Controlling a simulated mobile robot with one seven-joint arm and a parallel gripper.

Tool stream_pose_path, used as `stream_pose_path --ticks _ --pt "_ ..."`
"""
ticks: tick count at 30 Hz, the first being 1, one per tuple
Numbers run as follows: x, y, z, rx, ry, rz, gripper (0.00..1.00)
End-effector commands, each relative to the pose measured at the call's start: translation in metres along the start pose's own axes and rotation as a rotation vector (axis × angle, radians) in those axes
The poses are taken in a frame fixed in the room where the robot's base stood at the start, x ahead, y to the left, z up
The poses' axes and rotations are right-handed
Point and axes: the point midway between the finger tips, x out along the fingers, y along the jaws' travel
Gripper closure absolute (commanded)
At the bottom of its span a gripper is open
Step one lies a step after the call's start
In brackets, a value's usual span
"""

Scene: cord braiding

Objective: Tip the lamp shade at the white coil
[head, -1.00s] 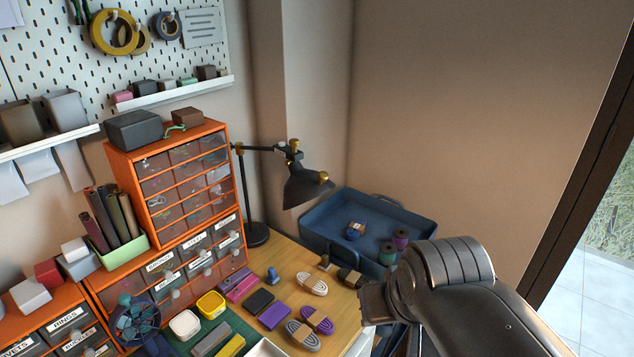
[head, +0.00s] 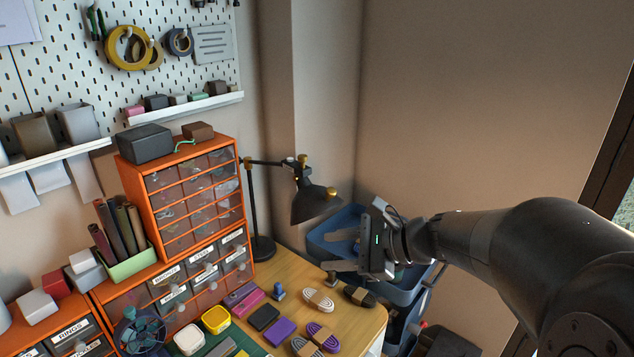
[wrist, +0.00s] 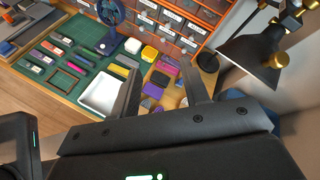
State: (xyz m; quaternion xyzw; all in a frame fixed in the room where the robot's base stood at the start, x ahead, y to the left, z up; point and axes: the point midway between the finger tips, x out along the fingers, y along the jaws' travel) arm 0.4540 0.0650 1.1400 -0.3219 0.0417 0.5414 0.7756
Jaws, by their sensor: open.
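The black lamp shade (head: 314,204) hangs from a jointed arm with brass knobs, its rim facing down, above the back right of the desk. It also shows large at the right of the wrist view (wrist: 250,54). The white coil (head: 318,300) lies on the bare wood, in front of and below the shade.
Behind my gripper is a blue tray (head: 322,228). Orange drawers (head: 200,200) stand left of the lamp post (head: 254,215). Free air lies right of the shade, before the wall.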

Motion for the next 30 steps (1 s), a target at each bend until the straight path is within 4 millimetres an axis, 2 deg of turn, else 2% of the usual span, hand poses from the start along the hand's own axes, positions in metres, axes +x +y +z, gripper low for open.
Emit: stream_pose_path --ticks 1,3,6,9,13,17,30 --pt "-0.001 -0.019 -0.01 0.104 -0.046 -0.062 0.58" --pt "-0.004 -0.046 -0.021 0.239 -0.117 -0.152 0.58" --pt "-0.013 -0.079 -0.039 0.394 -0.205 -0.266 0.58" --pt "-0.023 -0.102 -0.054 0.499 -0.273 -0.351 0.58" --pt "-0.031 -0.117 -0.066 0.568 -0.32 -0.412 0.58" --pt "-0.027 -0.123 -0.067 0.583 -0.333 -0.425 0.58" --pt "0.04 -0.159 -0.052 0.58 -0.332 -0.422 0.58"
